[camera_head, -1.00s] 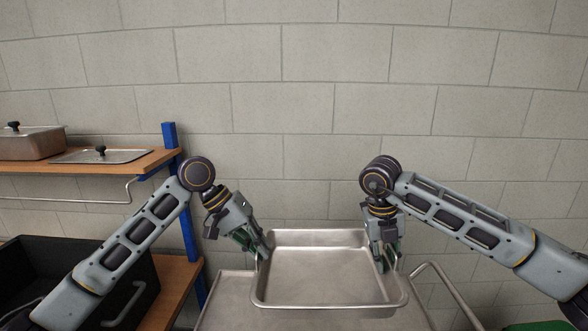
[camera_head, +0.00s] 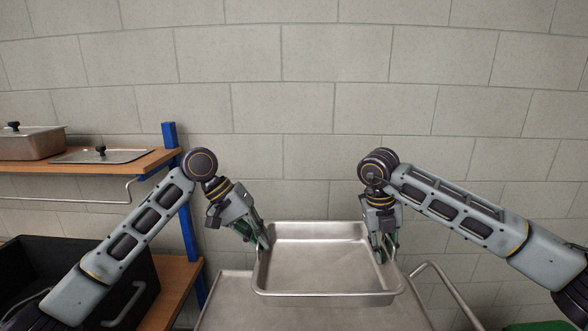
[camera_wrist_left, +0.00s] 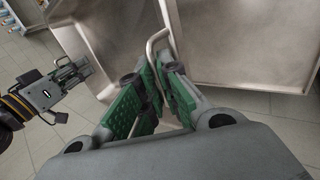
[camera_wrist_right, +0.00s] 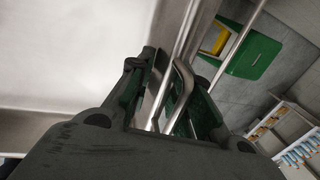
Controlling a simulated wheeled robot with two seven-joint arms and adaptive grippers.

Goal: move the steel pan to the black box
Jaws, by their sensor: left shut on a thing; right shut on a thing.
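The steel pan (camera_head: 325,262) is a shallow, empty rectangular pan in the middle of the head view, held roughly level above a steel trolley top. My left gripper (camera_head: 262,240) is shut on the pan's left side; in the left wrist view its green-padded fingers (camera_wrist_left: 158,85) close at a wire handle. My right gripper (camera_head: 384,250) is shut on the pan's right side; the right wrist view shows its fingers (camera_wrist_right: 163,95) at a metal handle. The black box (camera_head: 135,276) sits at the lower left, on the wooden shelf, partly hidden by my left arm.
The steel trolley (camera_head: 236,302) is under the pan, with a rail (camera_head: 448,290) at its right. A wooden shelf with a blue post (camera_head: 188,225) stands at left. Its upper board holds a lidded pan (camera_head: 32,144) and a flat lid (camera_head: 100,156). A block wall stands behind.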

